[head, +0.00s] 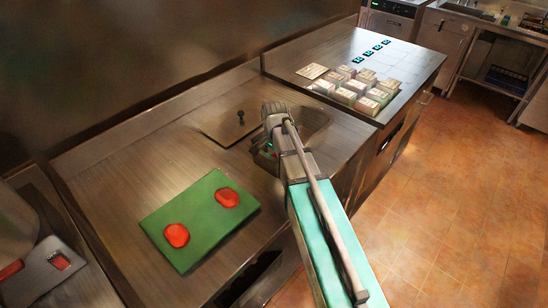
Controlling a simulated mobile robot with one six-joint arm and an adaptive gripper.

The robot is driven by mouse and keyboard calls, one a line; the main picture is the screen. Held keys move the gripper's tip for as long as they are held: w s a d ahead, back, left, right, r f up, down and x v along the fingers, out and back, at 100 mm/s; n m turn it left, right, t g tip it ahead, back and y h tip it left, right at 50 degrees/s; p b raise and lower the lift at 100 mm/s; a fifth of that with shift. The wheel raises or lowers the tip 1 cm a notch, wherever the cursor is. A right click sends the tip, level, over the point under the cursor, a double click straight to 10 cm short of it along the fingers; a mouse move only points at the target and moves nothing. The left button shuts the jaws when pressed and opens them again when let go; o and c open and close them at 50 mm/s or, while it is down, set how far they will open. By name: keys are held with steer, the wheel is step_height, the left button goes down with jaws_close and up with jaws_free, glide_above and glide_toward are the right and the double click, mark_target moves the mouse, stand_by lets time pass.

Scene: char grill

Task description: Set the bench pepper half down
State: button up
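A green board (158,218) lies on the steel bench at the left in the head view. Two red pieces that look like pepper halves rest on it, one at the lower left (176,236) and one at the upper right (227,197). My arm reaches in from the bottom right. My gripper (264,158) is mostly hidden behind my arm, low over the bench to the right of the board. Its fingers and anything between them cannot be made out, and I see no pepper half there.
A square lid with a dark knob (240,118) lies behind my arm. Several small boxes (355,88) and a flat card (312,71) sit on the counter at the back right. A grey tray with a red item (60,262) is at the far left. Bare steel surrounds the board.

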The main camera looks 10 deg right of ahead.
step_height(320, 180, up, 12)
steer(key=p, duration=1.1)
steer(key=shift+s+f, duration=0.1)
stand_by(0.6)
steer(key=s+d+n, duration=0.1)
steer(key=s+n, duration=0.9)
steer(key=s, duration=0.5)
steer(key=shift+n, duration=0.4)
